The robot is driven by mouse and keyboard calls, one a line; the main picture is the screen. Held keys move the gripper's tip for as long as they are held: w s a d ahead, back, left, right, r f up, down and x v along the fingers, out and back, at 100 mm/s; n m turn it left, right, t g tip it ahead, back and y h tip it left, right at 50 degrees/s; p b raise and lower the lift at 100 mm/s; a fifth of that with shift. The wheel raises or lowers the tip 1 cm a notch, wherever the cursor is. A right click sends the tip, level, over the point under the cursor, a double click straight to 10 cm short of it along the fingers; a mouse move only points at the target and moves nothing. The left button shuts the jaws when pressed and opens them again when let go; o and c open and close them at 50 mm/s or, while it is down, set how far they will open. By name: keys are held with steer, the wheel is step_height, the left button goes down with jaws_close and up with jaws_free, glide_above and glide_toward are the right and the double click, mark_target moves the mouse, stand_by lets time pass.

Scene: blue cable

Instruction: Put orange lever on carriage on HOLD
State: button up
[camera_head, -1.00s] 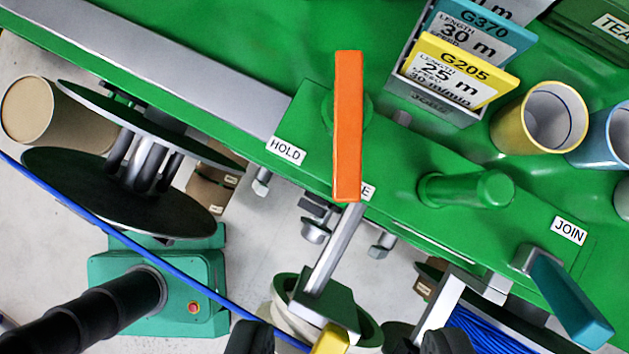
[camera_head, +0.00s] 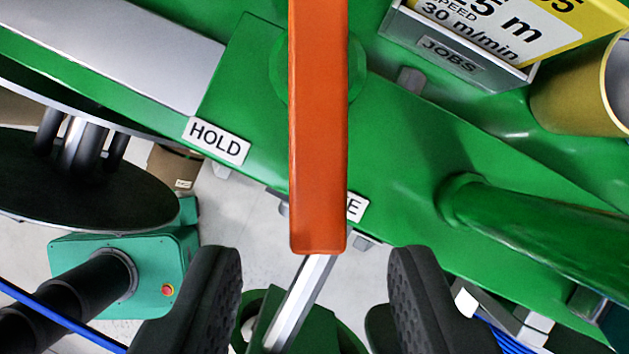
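The orange lever (camera_head: 318,130) is a long bar standing out from a round green boss on the green carriage (camera_head: 400,150). Its free end lies between the HOLD label (camera_head: 216,141) on its left and a second label (camera_head: 356,207) ending in "E", which it mostly covers. My gripper (camera_head: 313,285) is open, its two black fingers at the bottom of the view on either side of the line of the lever.
A green round handle (camera_head: 530,220) sticks out at the right. The JOBS holder (camera_head: 455,50) with a yellow card and a yellow cup (camera_head: 585,90) stand at the upper right. A black reel (camera_head: 75,190) and the blue cable (camera_head: 50,322) are at the left.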

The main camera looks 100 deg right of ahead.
steer(key=shift+x, duration=1.4)
